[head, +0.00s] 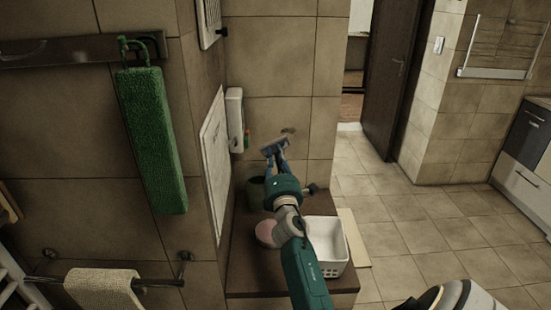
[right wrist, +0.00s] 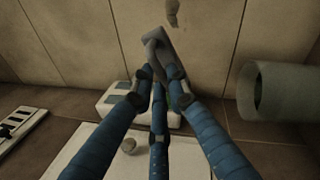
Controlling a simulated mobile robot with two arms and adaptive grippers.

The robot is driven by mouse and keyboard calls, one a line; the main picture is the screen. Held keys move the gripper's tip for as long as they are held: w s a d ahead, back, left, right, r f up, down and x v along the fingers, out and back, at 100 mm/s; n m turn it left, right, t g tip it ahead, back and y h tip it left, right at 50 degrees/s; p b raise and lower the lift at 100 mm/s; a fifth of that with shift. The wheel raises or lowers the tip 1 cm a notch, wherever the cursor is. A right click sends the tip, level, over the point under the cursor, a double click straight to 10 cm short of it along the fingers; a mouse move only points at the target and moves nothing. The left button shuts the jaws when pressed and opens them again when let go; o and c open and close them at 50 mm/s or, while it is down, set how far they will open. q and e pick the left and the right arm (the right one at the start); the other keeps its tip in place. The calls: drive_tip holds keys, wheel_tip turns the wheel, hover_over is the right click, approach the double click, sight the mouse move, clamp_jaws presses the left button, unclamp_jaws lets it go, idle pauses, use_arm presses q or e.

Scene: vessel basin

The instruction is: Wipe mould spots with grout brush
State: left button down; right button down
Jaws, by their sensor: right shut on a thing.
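A grout brush (head: 274,147) with a grey head is held in my right gripper (head: 279,164), in front of the tiled back wall. The right wrist view shows the blue fingers (right wrist: 160,80) shut on the brush (right wrist: 158,45). A dark mould spot (head: 288,131) is on the back wall just above and right of the brush head. A brownish spot (right wrist: 172,13) shows on the wall beyond the brush in the right wrist view. I cannot tell whether the brush touches the wall. My left gripper is not in view.
A brown ledge (head: 245,278) below carries a white basket (head: 331,250), a pink round thing (head: 265,233) and a dark green cup (head: 256,192). Open floor lies right.

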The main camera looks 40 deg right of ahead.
sight(275, 143)
drive_tip(key=shift+w+d+b, duration=0.85)
drive_tip(key=shift+w+d, duration=1.1)
drive_tip(key=shift+w, duration=0.25)
drive_tip(key=shift+w+d+b, duration=0.6)
drive_tip(key=shift+w+d, duration=0.05)
drive_tip(key=shift+w, duration=0.1)
